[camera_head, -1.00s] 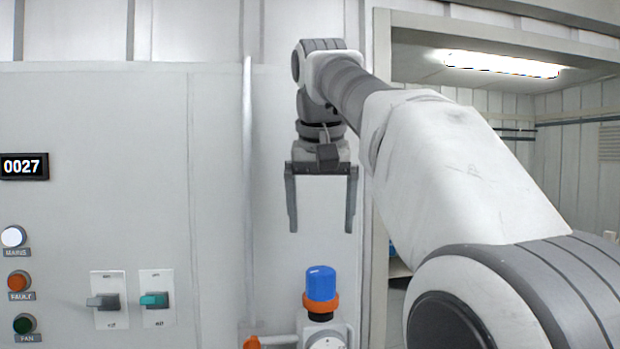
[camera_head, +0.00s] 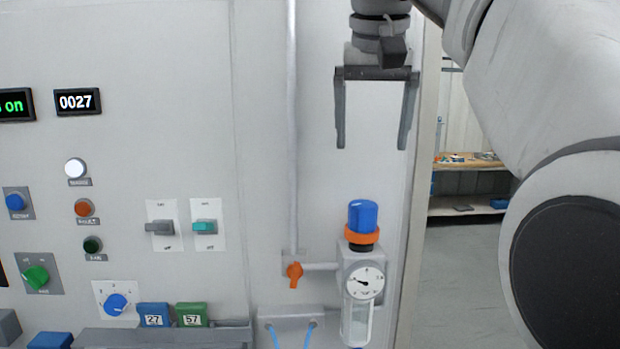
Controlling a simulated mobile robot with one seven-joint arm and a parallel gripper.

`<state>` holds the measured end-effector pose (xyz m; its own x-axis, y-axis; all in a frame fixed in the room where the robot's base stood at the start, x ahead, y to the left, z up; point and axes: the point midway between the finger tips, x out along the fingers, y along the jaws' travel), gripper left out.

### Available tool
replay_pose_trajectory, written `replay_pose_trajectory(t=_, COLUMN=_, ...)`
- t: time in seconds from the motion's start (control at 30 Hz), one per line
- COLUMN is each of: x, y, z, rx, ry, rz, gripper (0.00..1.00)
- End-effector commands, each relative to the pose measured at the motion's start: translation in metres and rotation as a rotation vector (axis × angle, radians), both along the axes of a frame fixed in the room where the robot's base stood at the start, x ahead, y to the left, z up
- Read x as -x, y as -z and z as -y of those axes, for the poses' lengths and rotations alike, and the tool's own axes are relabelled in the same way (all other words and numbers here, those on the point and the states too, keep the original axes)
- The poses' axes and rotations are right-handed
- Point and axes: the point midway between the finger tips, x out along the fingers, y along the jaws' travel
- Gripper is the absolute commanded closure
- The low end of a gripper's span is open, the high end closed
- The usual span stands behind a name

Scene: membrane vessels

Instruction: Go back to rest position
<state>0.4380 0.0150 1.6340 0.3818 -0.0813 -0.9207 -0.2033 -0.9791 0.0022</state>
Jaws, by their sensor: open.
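My gripper (camera_head: 374,142) hangs at the upper middle right, pointing down, with its two fingers wide apart and nothing between them. It is above the blue knob (camera_head: 363,216) with an orange ring on the regulator, with a clear gap between fingertips and knob. My arm runs up and to the right, and part of it is out of the frame.
The regulator's round gauge (camera_head: 363,282) and an orange valve handle (camera_head: 294,274) sit below. The panel at left carries two toggle switches (camera_head: 160,228), lamps and a green knob (camera_head: 36,277). A doorway at right shows a workbench (camera_head: 468,161) and open floor.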

Motion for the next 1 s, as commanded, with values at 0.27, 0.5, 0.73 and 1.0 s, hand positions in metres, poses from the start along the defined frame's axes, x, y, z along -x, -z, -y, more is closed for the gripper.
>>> replay_pose_trajectory(t=0.27, x=0.04, y=0.066, z=0.008, rx=0.005, ry=-0.068, rz=0.02, gripper=0.06)
replay_pose_trajectory(t=0.5, x=0.081, y=0.138, z=0.012, rx=0.005, ry=-0.121, rz=0.041, gripper=0.06)
replay_pose_trajectory(t=0.73, x=0.126, y=0.221, z=0.014, rx=0.006, ry=-0.163, rz=0.063, gripper=0.06)
replay_pose_trajectory(t=1.0, x=0.175, y=0.315, z=0.015, rx=0.006, ry=-0.196, rz=0.085, gripper=0.06)
